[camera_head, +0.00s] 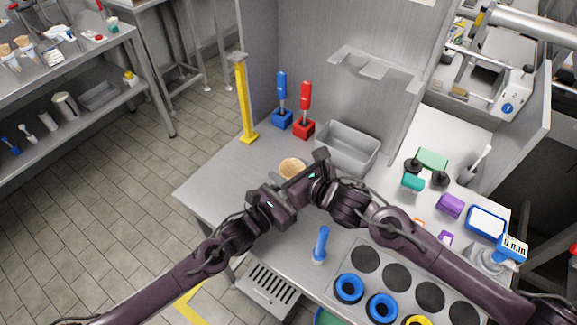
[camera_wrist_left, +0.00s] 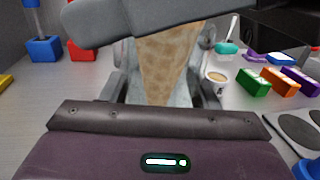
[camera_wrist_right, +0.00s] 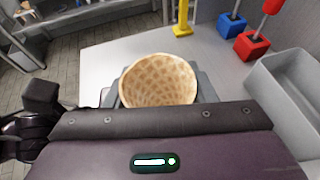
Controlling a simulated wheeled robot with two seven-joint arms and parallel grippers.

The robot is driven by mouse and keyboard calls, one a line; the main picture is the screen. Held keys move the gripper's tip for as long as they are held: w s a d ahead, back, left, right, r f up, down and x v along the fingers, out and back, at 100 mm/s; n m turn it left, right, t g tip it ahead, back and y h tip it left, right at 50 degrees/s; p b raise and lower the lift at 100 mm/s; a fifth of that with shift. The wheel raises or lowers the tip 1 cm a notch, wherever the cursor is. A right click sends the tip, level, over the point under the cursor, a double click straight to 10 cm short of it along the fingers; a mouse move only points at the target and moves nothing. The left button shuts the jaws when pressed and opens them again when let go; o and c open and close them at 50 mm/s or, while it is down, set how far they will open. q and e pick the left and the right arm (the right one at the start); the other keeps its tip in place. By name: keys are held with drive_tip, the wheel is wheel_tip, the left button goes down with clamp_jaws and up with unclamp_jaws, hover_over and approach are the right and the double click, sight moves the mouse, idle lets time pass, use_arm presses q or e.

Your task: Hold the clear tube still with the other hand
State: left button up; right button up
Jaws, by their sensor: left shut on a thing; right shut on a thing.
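A tan waffle cone (camera_head: 291,167) is between my two grippers above the counter. The right wrist view looks into its round open mouth (camera_wrist_right: 158,80). The left wrist view shows its side, tapering downward (camera_wrist_left: 165,65). Pale, see-through grey walls beside it look like the clear tube (camera_wrist_left: 128,80). My left gripper (camera_head: 277,192) is shut around the tube. My right gripper (camera_head: 303,180) is shut on the cone. Its dark finger crosses the cone in the left wrist view. The contact points are largely hidden.
A yellow post (camera_head: 244,100), a blue-handled tool (camera_head: 282,95) and a red-handled tool (camera_head: 305,105) stand behind. A grey bin (camera_head: 347,147) is close behind my right gripper. A blue upright tool (camera_head: 320,245) stands in front. The counter's left part is clear.

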drive_tip(key=shift+s+d+f, duration=0.1)
drive_tip(key=shift+d+f, duration=0.05)
drive_tip(key=shift+f, duration=0.3)
drive_tip(key=o, duration=0.8)
drive_tip(key=shift+r, duration=0.1)
drive_tip(key=shift+r, duration=0.1)
drive_tip(key=v, duration=0.7)
drive_tip(key=shift+s+d, duration=0.1)
